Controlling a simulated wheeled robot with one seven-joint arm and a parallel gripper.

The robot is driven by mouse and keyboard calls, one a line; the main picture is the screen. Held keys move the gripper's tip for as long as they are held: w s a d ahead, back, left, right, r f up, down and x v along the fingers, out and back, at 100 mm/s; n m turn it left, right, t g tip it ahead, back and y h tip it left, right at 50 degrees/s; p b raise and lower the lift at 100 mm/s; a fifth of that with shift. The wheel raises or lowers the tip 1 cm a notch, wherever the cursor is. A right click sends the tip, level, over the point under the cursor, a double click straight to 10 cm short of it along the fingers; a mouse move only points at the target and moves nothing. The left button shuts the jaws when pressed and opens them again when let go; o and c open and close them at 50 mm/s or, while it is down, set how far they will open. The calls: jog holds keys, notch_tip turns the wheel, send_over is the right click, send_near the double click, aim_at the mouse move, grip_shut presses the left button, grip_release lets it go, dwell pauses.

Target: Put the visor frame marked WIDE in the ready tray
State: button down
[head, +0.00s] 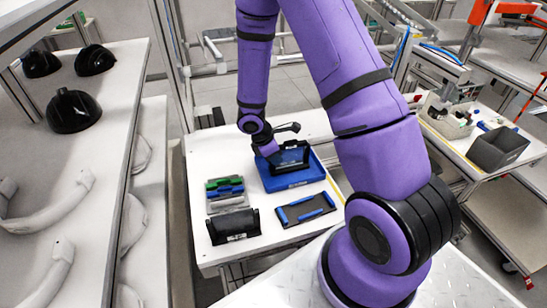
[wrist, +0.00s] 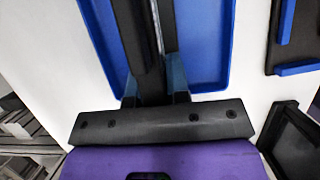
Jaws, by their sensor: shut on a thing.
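A black visor frame (head: 291,157) is at the blue tray (head: 294,183) on the white table, over the tray's far part. Whether it rests on the tray floor or is held just above it I cannot tell. My gripper (head: 272,151) is shut on the frame. In the wrist view my gripper (wrist: 154,90) has its fingers on either side of a dark bar, the frame (wrist: 148,50), with the blue tray (wrist: 216,88) behind it. Any lettering on the frame is too small to read.
A dark plate with blue strips (head: 306,210) lies in front of the tray. A black part (head: 232,226) and a rack of green, blue and dark pieces (head: 226,188) stand to its left. Black helmet shells (head: 74,111) sit on a left shelf. A grey bin (head: 497,149) is at right.

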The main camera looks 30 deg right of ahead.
jog(key=c, duration=1.1)
grip_release()
jog(key=shift+f, duration=0.1)
jog(key=v, duration=1.2)
jog(key=s+r+m+t+y, duration=0.1)
jog(key=s+r+m, duration=0.3)
jog(key=r, duration=0.5)
jog(key=s+r+m+t, duration=0.1)
jog(key=s+r+m, duration=0.2)
jog(key=r, duration=0.7)
jog(key=s+a+r+m+t+y, duration=0.1)
jog(key=s+r+m, duration=0.3)
jog(key=s, duration=0.4)
jog(key=s+a+r+m+t+y, duration=0.1)
jog(key=s+r+m+t+y, duration=0.1)
jog(key=s+r, duration=0.5)
jog(key=shift+s+a+r+m+t, duration=0.15)
jog(key=shift+s+a+m+t, duration=0.2)
jog(key=shift+s+m+t, duration=0.5)
